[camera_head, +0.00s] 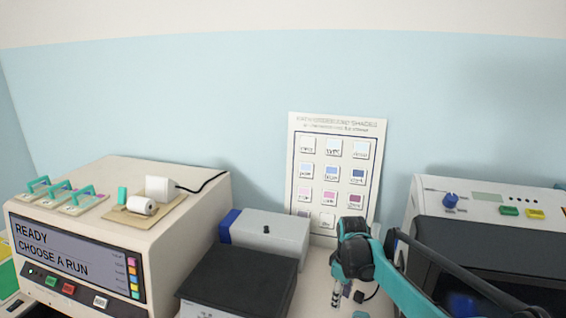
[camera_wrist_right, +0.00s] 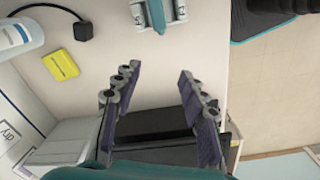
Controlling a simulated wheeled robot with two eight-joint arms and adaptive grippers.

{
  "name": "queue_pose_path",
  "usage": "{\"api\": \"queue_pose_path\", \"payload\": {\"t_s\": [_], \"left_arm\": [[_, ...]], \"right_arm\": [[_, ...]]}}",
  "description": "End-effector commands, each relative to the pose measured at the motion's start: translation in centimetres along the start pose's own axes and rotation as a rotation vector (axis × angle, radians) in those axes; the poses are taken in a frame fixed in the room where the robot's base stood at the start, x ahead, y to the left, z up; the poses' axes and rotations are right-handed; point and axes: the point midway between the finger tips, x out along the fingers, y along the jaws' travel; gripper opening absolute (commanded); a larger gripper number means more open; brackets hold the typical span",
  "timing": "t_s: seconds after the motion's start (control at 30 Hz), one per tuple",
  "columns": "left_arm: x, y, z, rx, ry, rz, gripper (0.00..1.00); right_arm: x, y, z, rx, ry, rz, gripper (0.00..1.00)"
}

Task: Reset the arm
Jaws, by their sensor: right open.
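My right arm (camera_head: 400,290) comes in from the lower right in the head view, teal and black. My right gripper (camera_head: 340,294) points down over the white bench, in front of the shade card. In the right wrist view the gripper (camera_wrist_right: 154,88) has its two fingers spread wide, with nothing between them. A dark box-like thing lies beyond and below the fingers there; I cannot tell how far off it is. My left gripper is not in view.
A machine reading "READY CHOOSE A RUN" (camera_head: 75,258) stands left, with teal-handled racks (camera_head: 84,197) on top. A black-topped box (camera_head: 238,280), a grey box (camera_head: 275,238) and a shade card (camera_head: 293,170) are central.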

Motion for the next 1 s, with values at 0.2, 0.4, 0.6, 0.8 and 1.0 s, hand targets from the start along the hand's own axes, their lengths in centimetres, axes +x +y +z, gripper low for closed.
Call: {"api": "queue_pose_path", "payload": {"t_s": [0.2, 0.4, 0.6, 0.8, 1.0], "left_arm": [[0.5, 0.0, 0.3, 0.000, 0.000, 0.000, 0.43], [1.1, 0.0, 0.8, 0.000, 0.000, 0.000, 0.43], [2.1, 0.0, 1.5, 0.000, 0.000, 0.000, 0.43], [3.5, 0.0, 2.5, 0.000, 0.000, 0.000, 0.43], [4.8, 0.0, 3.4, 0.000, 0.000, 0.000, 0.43]], "right_arm": [[-1.1, -1.1, 1.1, 0.058, 0.028, 0.030, 0.42], [-2.4, -3.0, 2.8, 0.144, 0.071, 0.070, 0.42], [-3.5, -6.1, 5.7, 0.276, 0.145, 0.126, 0.42], [-3.3, -10.9, 10.1, 0.474, 0.273, 0.194, 0.42], [-0.8, -15.4, 14.2, 0.666, 0.416, 0.238, 0.42]]}}
